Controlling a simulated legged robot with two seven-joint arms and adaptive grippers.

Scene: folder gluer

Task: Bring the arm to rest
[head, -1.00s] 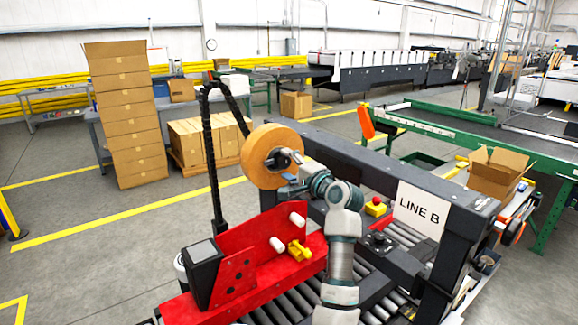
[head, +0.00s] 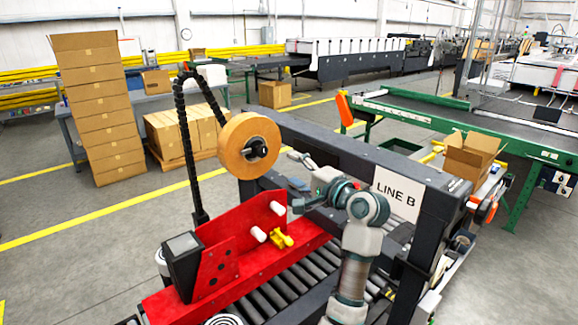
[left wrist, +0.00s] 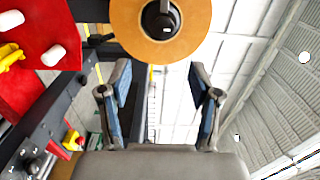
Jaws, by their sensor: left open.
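My left arm (head: 357,260) comes up from the bottom of the head view and bends left at its wrist. My left gripper (head: 297,157) is small there, just right of the orange-brown tape roll (head: 248,146), with a gap between them. In the left wrist view my left gripper (left wrist: 160,80) has its two fingers wide apart with nothing between them. The tape roll (left wrist: 150,42) on its dark hub lies beyond the fingertips at the top. My right gripper is in neither view.
The red tape head (head: 235,250) with white rollers and a yellow piece (head: 281,240) stands left of my arm. A dark frame with the LINE B sign (head: 397,198) is close on the right. An open carton (head: 470,157) stands behind it.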

